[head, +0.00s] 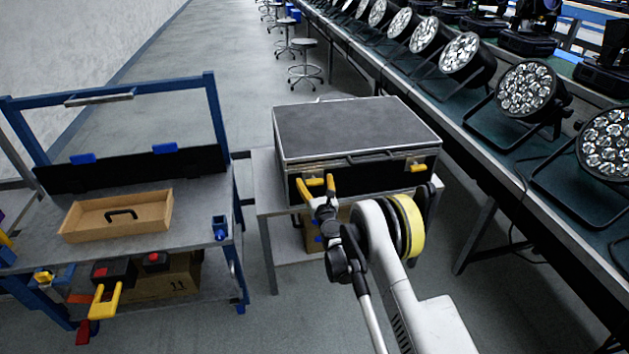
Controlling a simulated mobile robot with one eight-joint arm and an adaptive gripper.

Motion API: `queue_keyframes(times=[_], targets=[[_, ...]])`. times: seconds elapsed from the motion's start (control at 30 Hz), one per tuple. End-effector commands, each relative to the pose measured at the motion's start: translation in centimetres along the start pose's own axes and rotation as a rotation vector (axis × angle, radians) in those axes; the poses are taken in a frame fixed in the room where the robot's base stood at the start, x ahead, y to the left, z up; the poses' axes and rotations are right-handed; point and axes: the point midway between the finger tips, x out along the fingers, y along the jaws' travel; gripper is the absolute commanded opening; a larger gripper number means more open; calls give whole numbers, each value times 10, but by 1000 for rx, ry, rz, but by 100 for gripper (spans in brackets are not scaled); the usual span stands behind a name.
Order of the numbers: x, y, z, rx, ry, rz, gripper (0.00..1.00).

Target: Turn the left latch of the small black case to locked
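The small black case (350,136) has silver edges and stands closed on a grey table, its front facing me. Whether that latch is locked cannot be told. The right latch (417,167), also yellow, shows clearly. My gripper (317,184) is in front of the left latch, its two yellow fingers spread apart, one on each side of it. Contact with the latch cannot be made out.
The grey table (266,180) carries the case. On the left, a blue-framed workbench (205,190) holds an open wooden box (120,216). On the right, a long bench carries a row of par cans (527,90). Stools (305,62) stand behind. Floor is free between workbench and table.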

Motion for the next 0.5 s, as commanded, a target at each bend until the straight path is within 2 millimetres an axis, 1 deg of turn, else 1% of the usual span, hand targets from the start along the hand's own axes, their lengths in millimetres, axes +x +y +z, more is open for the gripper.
queue_keyframes(times=[0.03,0.07,0.1,0.13,0.17,0.5], targets=[[0,0,0,0,0,0,62],[0,0,0,0,0,0,53],[0,0,0,0,0,0,40],[0,0,0,0,0,0,31],[0,0,0,0,0,0,26],[0,0,0,36,0,0,26]])
